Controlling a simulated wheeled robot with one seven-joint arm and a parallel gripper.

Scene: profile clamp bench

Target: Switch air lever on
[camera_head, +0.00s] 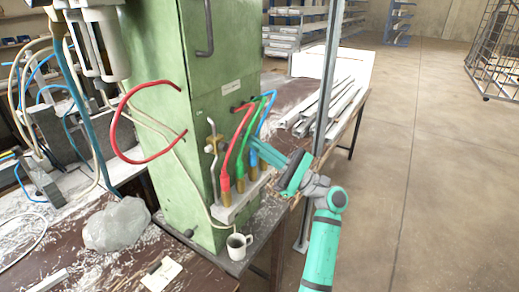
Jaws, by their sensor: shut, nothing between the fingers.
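The likely air lever is a thin upright metal handle (211,127) on a brass valve (213,146), at the front corner of the green cabinet (180,95). A metal pipe runs down from the valve to a light block (238,202). My gripper (255,146) comes in from the right and is shut and empty. It appears to the right of the lever, apart from it, close to the hoses. The fingertips are small and partly lost against the hoses, so contact with these cannot be told.
Red (229,155), green (240,150) and blue (261,125) hoses with brass fittings stand between the lever and my gripper. A metal post (327,85) rises near my wrist.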

